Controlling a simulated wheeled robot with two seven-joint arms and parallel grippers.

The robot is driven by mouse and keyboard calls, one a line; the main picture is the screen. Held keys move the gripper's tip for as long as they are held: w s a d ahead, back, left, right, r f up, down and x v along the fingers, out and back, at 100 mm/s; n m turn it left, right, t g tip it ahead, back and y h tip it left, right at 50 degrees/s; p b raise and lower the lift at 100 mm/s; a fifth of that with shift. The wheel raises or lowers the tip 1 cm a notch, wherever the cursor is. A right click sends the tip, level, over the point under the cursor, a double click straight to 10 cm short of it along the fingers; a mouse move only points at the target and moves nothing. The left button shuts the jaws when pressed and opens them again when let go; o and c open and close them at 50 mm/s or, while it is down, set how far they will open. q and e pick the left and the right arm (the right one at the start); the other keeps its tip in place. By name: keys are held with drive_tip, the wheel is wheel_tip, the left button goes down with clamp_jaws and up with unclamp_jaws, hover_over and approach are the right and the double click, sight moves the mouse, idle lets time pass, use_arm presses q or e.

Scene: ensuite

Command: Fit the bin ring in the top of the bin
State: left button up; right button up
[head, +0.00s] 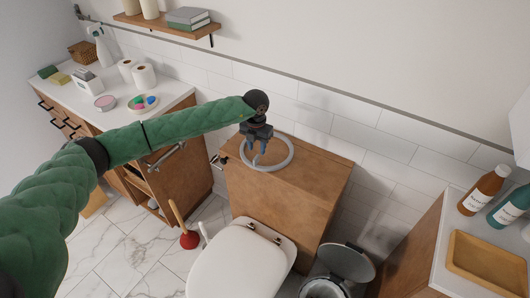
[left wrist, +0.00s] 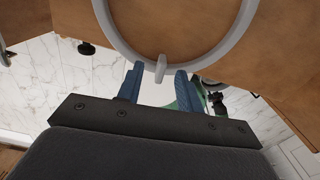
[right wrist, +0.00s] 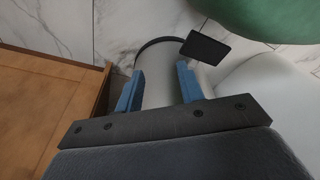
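The bin ring (head: 291,157), a pale grey hoop with a small tab, lies on the wooden box top behind the toilet. My left gripper (head: 256,148) points down at its left part. In the left wrist view the ring (left wrist: 222,46) has its tab between the two blue fingers (left wrist: 155,82), which are apart with gaps beside the tab. The bin (head: 325,288) stands right of the toilet with its lid (head: 346,262) raised. My right gripper (right wrist: 158,88) shows only in its wrist view, fingers apart; the pale bin body (right wrist: 158,72) and black pedal (right wrist: 205,47) appear beyond them. Contact there is unclear.
The toilet (head: 240,265) stands in front of the wooden box (head: 285,205). A plunger (head: 188,238) is on the floor to its left. A counter with bottles (head: 484,190) and a wooden tray (head: 485,262) is at right. A wall shelf (head: 165,22) hangs above.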

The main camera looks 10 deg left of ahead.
sight(258, 155)
use_arm(q)
wheel_tip(258, 155, down, 5)
drive_tip(key=shift+s+d+f, duration=0.1)
drive_tip(key=shift+s, duration=0.05)
clamp_jaws()
